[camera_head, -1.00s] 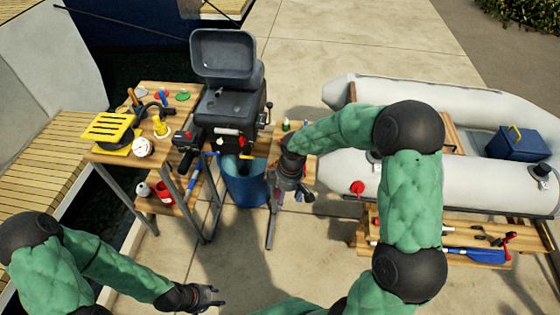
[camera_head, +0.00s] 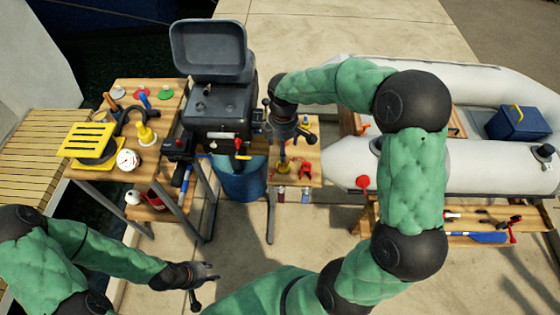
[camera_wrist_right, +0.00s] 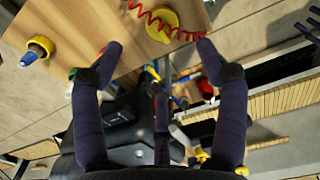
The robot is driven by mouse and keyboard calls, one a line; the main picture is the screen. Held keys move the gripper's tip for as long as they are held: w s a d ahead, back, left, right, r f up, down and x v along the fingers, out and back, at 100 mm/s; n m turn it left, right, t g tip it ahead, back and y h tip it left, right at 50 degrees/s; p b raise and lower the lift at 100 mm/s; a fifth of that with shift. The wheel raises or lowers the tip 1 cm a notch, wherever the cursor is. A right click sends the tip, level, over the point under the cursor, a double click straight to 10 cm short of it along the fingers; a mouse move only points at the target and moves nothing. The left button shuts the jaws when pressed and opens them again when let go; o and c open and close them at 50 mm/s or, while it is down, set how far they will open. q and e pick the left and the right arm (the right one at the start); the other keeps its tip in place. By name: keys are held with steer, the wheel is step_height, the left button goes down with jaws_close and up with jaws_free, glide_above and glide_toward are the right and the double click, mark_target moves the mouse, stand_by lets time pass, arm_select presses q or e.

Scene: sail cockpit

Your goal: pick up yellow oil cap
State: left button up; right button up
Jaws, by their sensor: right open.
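A round yellow cap (camera_wrist_right: 160,22) lies on the small wooden table (camera_wrist_right: 105,15), at the top of the right wrist view, with a red coiled cord beside it. I take it to be the oil cap. My right gripper (camera_wrist_right: 160,46) is open and empty; the cap shows between and beyond its fingertips, apart from them. In the head view the right gripper (camera_head: 285,148) is above the small table and partly hides what stands there. My left gripper (camera_head: 207,284) is open and empty, low over the bare ground.
The outboard motor or grill-like black box (camera_head: 217,100) stands left of the small table. Left of it is a workbench with a yellow slotted piece (camera_head: 90,140) and a white gauge (camera_head: 128,160). A red object (camera_head: 305,171) is on the small table. A grey inflatable boat (camera_head: 475,160) lies right.

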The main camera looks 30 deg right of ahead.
steer(key=b, duration=0.1)
glide_above(283, 166)
steer(key=f, duration=0.4)
steer(key=shift+w+d+f, duration=0.15)
steer(key=shift+w+f, duration=0.1)
steer(key=shift+w, duration=0.15)
steer(key=f+b, duration=0.2)
steer(key=f, duration=0.3)
steer(key=shift+s+b, duration=0.2)
steer(key=shift+b, duration=0.2)
steer(key=c, duration=1)
